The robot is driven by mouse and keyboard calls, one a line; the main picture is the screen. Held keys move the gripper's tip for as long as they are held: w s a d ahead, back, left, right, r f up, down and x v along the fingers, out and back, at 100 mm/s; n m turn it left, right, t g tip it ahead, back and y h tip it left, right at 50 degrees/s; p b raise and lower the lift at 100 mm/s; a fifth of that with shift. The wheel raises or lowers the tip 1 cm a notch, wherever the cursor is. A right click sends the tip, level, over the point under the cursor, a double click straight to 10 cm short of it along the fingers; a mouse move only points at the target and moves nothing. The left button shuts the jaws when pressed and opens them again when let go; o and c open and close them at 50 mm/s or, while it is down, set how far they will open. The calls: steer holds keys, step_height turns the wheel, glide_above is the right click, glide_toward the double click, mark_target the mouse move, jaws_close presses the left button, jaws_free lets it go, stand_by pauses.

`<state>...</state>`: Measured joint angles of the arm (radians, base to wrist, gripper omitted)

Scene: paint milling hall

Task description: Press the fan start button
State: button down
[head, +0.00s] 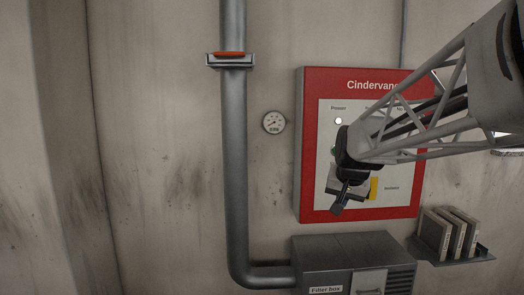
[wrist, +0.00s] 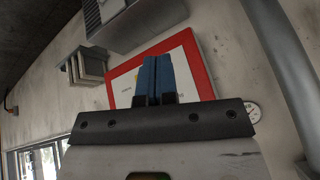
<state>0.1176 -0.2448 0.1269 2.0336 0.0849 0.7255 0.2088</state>
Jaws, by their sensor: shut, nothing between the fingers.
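A red-framed control panel (head: 309,150) with a white face, headed "Cindervan…", hangs on the wall; the arm covers much of its right and middle. A white round lamp (head: 338,121) sits under the word "Power". A sliver of green (head: 333,152) shows at the left edge of my wrist; I cannot tell whether it is the fan start button. A yellow patch (head: 373,188) shows right of my gripper. My gripper (head: 337,209) is shut and empty, pointing down in front of the panel's lower part. In the wrist view its blue fingers (wrist: 158,75) are together before the panel (wrist: 204,62).
A grey filter box (head: 340,248) stands below the panel. A shelf (head: 470,255) with several binders is at right.

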mark_target(337, 151)
steer(key=w+d+r+m+t, duration=0.1)
steer(key=w+d, duration=0.3)
steer(key=w, duration=0.6)
steer(key=w+d+r+m+t, duration=0.1)
steer(key=w+d, duration=0.4)
steer(key=w, duration=0.5)
steer(key=w+d+r+m+t+h, duration=0.1)
steer(key=w+d, duration=0.3)
steer(key=w, duration=0.6)
steer(key=shift+d+m, duration=0.15)
steer(key=shift+m, duration=0.45)
steer(key=shift+w, duration=0.2)
steer(key=w, duration=0.8)
steer(key=shift+w, duration=0.25)
steer(key=shift+w, duration=0.85)
stand_by(1.4)
steer(key=shift+s, duration=0.85)
